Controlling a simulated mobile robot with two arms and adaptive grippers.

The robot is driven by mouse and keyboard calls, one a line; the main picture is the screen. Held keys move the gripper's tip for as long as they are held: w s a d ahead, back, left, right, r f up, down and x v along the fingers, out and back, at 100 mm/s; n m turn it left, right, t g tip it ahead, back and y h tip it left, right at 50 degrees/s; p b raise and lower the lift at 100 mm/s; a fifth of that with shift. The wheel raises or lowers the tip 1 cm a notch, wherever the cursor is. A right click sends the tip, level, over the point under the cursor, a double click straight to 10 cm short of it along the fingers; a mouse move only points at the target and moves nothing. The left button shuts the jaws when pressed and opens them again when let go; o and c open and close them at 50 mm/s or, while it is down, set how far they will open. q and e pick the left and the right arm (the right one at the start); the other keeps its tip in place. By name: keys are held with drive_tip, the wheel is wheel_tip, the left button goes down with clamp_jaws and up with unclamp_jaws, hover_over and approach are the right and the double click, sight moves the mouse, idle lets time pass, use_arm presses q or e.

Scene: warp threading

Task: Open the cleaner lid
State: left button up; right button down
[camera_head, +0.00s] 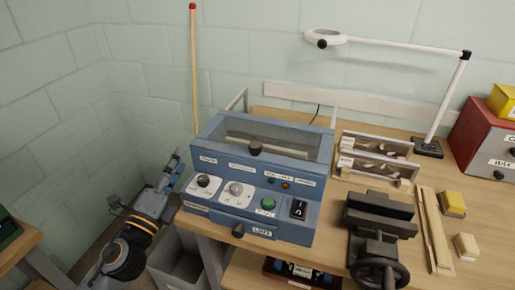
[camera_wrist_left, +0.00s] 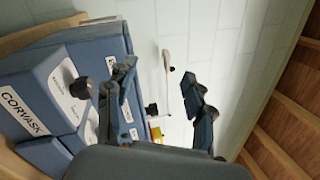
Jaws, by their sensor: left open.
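The cleaner (camera_head: 250,180) is a blue box on the wooden bench, with dials and buttons on its sloped front. Its lid (camera_head: 285,137) has a clear window and a blue frame and lies closed on top. A dark round knob (camera_head: 255,149) sits at the lid's front edge. My left gripper (camera_head: 180,158) is open and empty, just left of the cleaner and apart from it. In the left wrist view the open fingers (camera_wrist_left: 157,75) show beside the cleaner's labelled front (camera_wrist_left: 40,95), which is turned sideways. My right gripper is not in view.
A vise (camera_head: 378,225) stands right of the cleaner, with a wooden rack (camera_head: 372,160) behind it. A white lamp (camera_head: 395,45) reaches over the bench back. A red box (camera_head: 490,145) is at the far right. A tall red-tipped stick (camera_head: 194,70) stands behind the cleaner's left side.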

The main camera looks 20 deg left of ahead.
sight(250, 148)
use_arm(q)
drive_tip(key=d+m+g+h, duration=0.65)
drive_tip(key=m+h, duration=0.35)
drive_tip(key=m, duration=1.1)
drive_tip(key=p+x, duration=0.1)
drive_tip(key=x, duration=0.3)
drive_tip(key=p+x, duration=0.2)
drive_tip(key=x, duration=0.2)
drive_tip(key=r+p+x, duration=0.1)
drive_tip(key=p+x, duration=0.1)
drive_tip(key=x, duration=0.2)
drive_tip(key=shift+w+d, duration=0.25)
drive_tip(key=shift+d, duration=0.1)
drive_tip(key=shift+w+d+f, duration=0.15)
drive_tip(key=shift+w+d, duration=0.2)
drive_tip(key=shift+w, duration=0.05)
clamp_jaws()
